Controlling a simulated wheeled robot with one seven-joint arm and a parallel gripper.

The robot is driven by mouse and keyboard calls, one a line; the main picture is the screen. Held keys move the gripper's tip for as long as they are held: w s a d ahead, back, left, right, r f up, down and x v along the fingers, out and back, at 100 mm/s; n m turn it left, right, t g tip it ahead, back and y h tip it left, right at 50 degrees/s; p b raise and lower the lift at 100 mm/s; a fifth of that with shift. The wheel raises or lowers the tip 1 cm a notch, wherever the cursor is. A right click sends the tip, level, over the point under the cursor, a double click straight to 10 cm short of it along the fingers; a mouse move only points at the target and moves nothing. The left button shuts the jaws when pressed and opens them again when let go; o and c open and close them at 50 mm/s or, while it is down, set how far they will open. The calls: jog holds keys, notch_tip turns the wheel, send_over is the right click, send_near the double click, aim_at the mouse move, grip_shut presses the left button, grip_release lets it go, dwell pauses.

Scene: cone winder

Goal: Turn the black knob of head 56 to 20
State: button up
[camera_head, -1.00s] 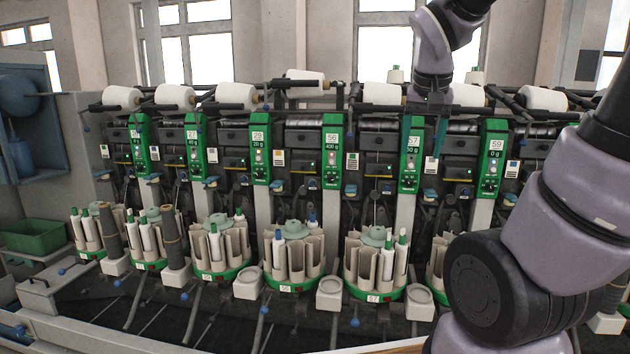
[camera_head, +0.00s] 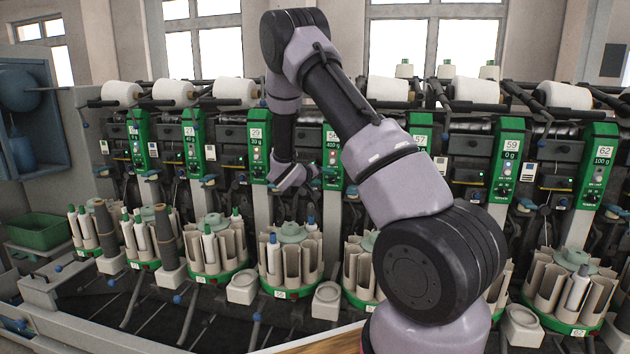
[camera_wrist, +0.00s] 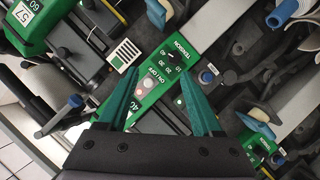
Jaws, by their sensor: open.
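The panel of head 56 (camera_head: 333,158) is green and stands just right of my gripper in the head view, partly hidden by my arm. In the wrist view the same panel (camera_wrist: 151,97) runs diagonally between my fingers, with an ON/OFF marking, a red light and a pale button. Its black knob (camera_wrist: 176,59) sits by the TENSION label, with a number scale beside it. The pointer is too small to read. My gripper (camera_wrist: 158,72) is open, with teal fingers either side of the panel, apart from the knob and holding nothing.
The neighbouring panel 57 (camera_wrist: 24,22) is at the upper left of the wrist view. Panel 29 (camera_head: 258,150) stands left of my gripper in the head view. Bobbin magazines (camera_head: 290,262) line the front below. Levers and bars crowd the machine face.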

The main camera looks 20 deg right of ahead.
aim_at(331, 180)
jog(key=shift+n+t, duration=0.4)
jog(key=w+d+f, duration=0.1)
jog(key=w+d, duration=0.1)
jog(key=w+d+f, duration=0.2)
jog(key=w, duration=0.1)
jog(key=w+d+f, duration=0.1)
jog(key=w+d, duration=0.1)
jog(key=w, duration=0.1)
jog(key=shift+w+d+f, duration=0.1)
jog(key=shift+w+f, duration=0.15)
jog(key=shift+f, duration=0.05)
grip_shut()
